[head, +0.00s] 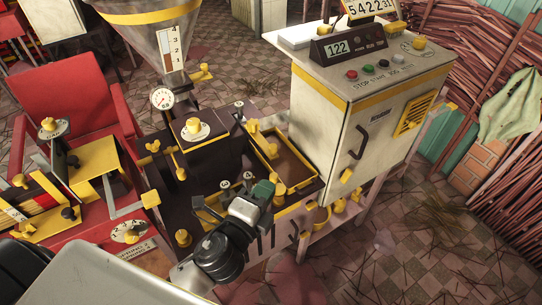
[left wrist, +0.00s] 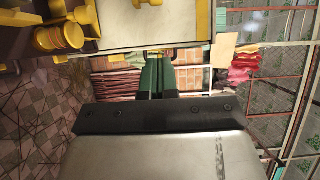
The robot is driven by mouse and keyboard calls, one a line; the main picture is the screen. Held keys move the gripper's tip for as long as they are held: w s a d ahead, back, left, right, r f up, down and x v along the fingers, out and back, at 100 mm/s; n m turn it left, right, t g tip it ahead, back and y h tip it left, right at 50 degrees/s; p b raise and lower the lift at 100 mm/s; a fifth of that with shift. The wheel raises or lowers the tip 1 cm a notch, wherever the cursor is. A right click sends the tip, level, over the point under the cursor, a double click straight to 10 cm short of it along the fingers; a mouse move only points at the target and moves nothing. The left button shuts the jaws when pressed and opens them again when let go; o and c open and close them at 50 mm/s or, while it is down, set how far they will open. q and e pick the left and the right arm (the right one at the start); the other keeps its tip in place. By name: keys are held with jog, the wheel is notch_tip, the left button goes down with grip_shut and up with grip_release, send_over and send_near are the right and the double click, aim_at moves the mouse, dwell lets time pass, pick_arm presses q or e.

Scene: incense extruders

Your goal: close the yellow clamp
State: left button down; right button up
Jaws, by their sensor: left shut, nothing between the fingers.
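I cannot tell for certain which yellow part is the clamp. Candidates are a yellow winged handle (head: 175,164) on the dark machine and a yellow block with a knob (head: 278,190) just right of my left gripper. My left gripper (head: 264,188), with green fingertips, is shut and empty over the front of the dark machine (head: 225,160). In the left wrist view its green fingers (left wrist: 155,75) are together, with nothing between them. The gripper hides part of the machine's front. My right gripper is not in view.
A cream cabinet (head: 335,115) with buttons and a display stands right of the machine. A yellow-edged tray (head: 290,155) lies between them. A red chair (head: 70,105) and a dial panel (head: 130,232) are at left. Yellow round parts (left wrist: 60,38) show in the wrist view.

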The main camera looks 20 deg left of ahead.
aim_at(275, 151)
pick_arm(q)
jog(key=w, duration=0.3)
jog(key=w+a+p, duration=0.1)
jog(key=w, duration=0.4)
jog(key=shift+w+a+p, duration=0.3)
jog(key=shift+a, duration=0.05)
jog(key=shift+w+a, duration=0.2)
jog(key=shift+a, duration=0.1)
jog(key=w+a, duration=0.2)
jog(key=shift+a, duration=0.4)
jog(key=shift+r, duration=0.1)
